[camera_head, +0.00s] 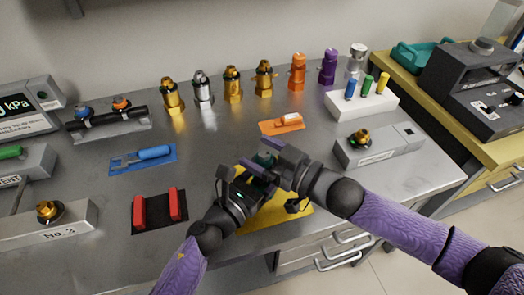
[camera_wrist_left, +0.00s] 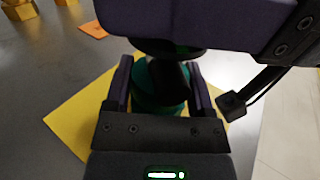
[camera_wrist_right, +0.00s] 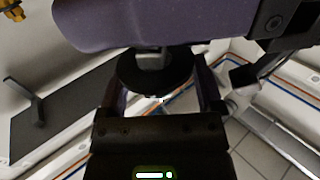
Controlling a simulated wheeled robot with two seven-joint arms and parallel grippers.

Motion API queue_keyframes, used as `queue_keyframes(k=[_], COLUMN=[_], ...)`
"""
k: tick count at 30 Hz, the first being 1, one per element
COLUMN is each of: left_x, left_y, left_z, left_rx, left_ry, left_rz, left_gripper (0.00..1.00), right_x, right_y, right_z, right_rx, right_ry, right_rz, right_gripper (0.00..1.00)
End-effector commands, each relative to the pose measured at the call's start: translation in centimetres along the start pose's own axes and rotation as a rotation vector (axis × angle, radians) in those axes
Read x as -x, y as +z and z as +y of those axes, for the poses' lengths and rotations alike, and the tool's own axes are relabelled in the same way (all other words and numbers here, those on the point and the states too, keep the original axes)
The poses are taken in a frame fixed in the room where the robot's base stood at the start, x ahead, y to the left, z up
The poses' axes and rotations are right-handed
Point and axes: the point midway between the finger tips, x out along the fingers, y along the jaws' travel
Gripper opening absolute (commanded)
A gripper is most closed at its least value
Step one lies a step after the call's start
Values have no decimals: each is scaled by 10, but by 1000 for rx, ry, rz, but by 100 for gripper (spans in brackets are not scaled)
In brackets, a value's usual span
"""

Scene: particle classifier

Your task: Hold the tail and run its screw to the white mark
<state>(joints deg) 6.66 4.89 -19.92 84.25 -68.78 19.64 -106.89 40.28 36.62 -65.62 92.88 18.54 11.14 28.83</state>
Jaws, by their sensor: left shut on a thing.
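The green tail (camera_wrist_left: 158,88) stands between the fingers of my left gripper (camera_wrist_left: 160,92), which is shut on it over the yellow mat (camera_wrist_left: 75,120). In the head view only a little of the green tail (camera_head: 264,158) shows behind the grippers. My right gripper (camera_head: 276,158) reaches in from the right and meets my left gripper (camera_head: 252,178) closely at the tail. In the right wrist view its fingers are apart, with a dark round piece (camera_wrist_right: 150,80) between them; contact with it cannot be told. The screw and the white mark are hidden.
A tray with red blocks (camera_head: 160,209) lies to the left, a blue mat (camera_head: 130,161) behind it. Several brass, silver, orange and purple parts stand along the back. A grey box (camera_head: 378,147) stands to the right. The bench between is mostly clear.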

Motion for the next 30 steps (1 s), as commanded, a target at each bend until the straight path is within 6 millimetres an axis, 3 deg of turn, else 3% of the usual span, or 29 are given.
queue_keyframes(k=[1, 12, 17, 30], left_x=[0, 0, 0, 0], left_y=[0, 0, 0, 0], left_z=[0, 0, 0, -1], left_rx=[0, 0, 0, 0], left_ry=[0, 0, 0, -2], left_rz=[-1, -1, -1, -1], left_gripper=[0, 0, 0, 0], right_x=[0, 0, 0, 0], right_y=[0, 0, 0, -2], right_z=[0, 0, -2, 0], right_rx=[0, 0, -2, -3], right_ry=[0, 0, 18, 377], right_rz=[0, 0, 3, 8], right_gripper=[76, 0, 0, 0])
